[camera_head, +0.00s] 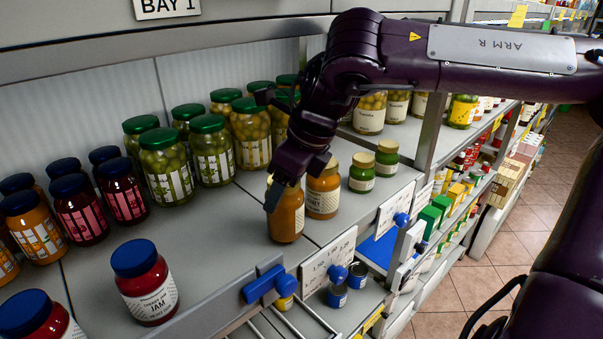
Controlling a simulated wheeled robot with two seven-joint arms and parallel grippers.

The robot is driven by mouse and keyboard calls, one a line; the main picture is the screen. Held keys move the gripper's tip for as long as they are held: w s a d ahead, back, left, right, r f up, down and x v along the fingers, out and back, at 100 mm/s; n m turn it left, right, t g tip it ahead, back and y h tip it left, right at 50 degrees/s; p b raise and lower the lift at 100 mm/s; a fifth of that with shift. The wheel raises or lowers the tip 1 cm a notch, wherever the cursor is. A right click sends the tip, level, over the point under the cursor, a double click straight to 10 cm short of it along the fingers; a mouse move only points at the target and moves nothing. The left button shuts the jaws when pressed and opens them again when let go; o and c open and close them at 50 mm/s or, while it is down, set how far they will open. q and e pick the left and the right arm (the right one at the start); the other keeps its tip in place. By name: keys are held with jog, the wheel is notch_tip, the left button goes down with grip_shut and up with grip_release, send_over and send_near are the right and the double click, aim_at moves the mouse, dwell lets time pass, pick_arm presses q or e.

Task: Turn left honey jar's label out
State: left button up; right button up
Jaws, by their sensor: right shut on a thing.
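The left honey jar (286,222) stands upright on the shelf, amber-brown. Its front shows mostly bare glass, with a pale strip of label at its right edge. My right gripper (277,193) comes down from above and is shut on this jar near its top, hiding most of the lid. The right honey jar (323,192) stands close beside it, with a gold lid and its HONEY label facing out. My left gripper is out of view.
A red jam jar (149,285) with a blue lid stands to the front left. Green-lidded olive jars (166,166) stand behind. A blue-ended rail fitting (264,284) is at the shelf's front edge. Bare shelf lies left of the held jar.

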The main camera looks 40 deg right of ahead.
jog(key=shift+w+a, duration=0.2)
jog(key=shift+w+d+f+m+h+b, duration=0.1)
jog(key=shift+f+m+h+b, duration=0.2)
jog(key=shift+m+b, duration=0.35)
jog(key=m+h+b, duration=0.1)
jog(key=m+b, duration=0.1)
jog(key=m, duration=0.2)
jog(key=shift+t, duration=0.3)
jog(key=m+h+b, duration=0.1)
jog(key=m+b, duration=0.1)
jog(key=m, duration=0.1)
jog(key=shift+h, duration=0.4)
jog(key=m+h, duration=0.1)
jog(key=m, duration=0.2)
jog(key=shift+r, duration=0.15)
jog(key=shift+m+g, duration=0.4)
jog(key=shift+m, duration=0.05)
jog(key=shift+a+m+b, duration=0.2)
jog(key=shift+m+b, duration=0.1)
jog(key=shift+b, duration=0.05)
jog(key=shift+d+f, duration=0.2)
jog(key=shift+d, duration=0.05)
